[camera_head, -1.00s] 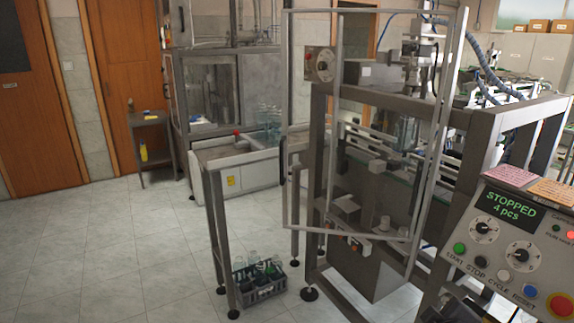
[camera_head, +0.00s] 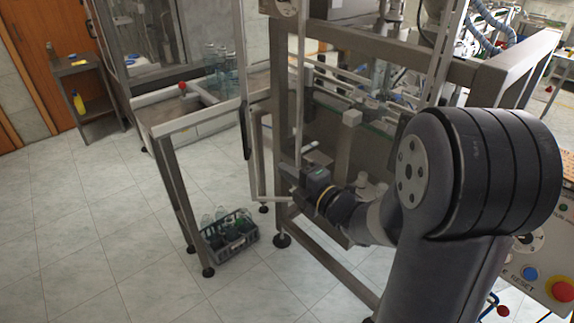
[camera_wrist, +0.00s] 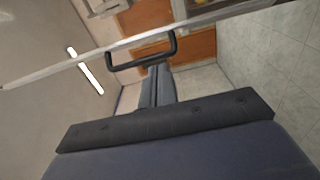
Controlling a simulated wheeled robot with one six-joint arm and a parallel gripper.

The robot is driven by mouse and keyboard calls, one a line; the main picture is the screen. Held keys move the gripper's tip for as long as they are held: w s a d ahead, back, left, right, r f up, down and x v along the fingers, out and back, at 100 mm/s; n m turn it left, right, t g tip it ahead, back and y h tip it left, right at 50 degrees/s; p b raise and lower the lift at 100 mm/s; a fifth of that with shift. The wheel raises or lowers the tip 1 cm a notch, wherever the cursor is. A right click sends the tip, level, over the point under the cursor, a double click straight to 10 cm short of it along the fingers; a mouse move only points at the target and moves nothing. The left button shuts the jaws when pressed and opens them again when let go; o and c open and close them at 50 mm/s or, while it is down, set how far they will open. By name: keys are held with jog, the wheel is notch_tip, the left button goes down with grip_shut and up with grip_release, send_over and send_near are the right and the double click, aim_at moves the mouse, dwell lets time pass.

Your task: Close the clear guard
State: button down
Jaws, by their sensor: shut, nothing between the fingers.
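The clear guard (camera_head: 243,64) stands open, its pale metal frame jutting out from the front of the machine. Its dark handle (camera_head: 246,132) is on the outer upright. In the wrist view the guard's pale frame bar (camera_wrist: 215,20) crosses the top, and the black handle (camera_wrist: 112,66) stands off it just beyond my fingertips. My gripper (camera_head: 284,168) is shut and empty, to the right of the handle in the head view. Its closed fingers also show in the wrist view (camera_wrist: 158,70). I cannot tell whether they touch the handle. My arm hides part of the machine.
A dark crate of bottles (camera_head: 232,243) sits on the floor beside a metal-legged conveyor table (camera_head: 160,127). A control panel (camera_head: 525,280) is at the right, partly behind my arm. The tiled floor (camera_head: 90,230) at left is clear.

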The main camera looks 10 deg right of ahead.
aim_at(260, 143)
jog(key=p+x, duration=0.1)
jog(key=x, duration=0.2)
jog(key=d+p+x, duration=0.1)
jog(key=x, duration=0.1)
jog(key=w+p+x, duration=0.1)
jog(key=x, duration=0.2)
jog(key=shift+w+r, duration=0.1)
jog(key=shift+w, duration=0.25)
jog(key=shift+w+d+p, duration=0.15)
jog(key=shift+w+p, duration=0.15)
jog(key=shift+w, duration=0.45)
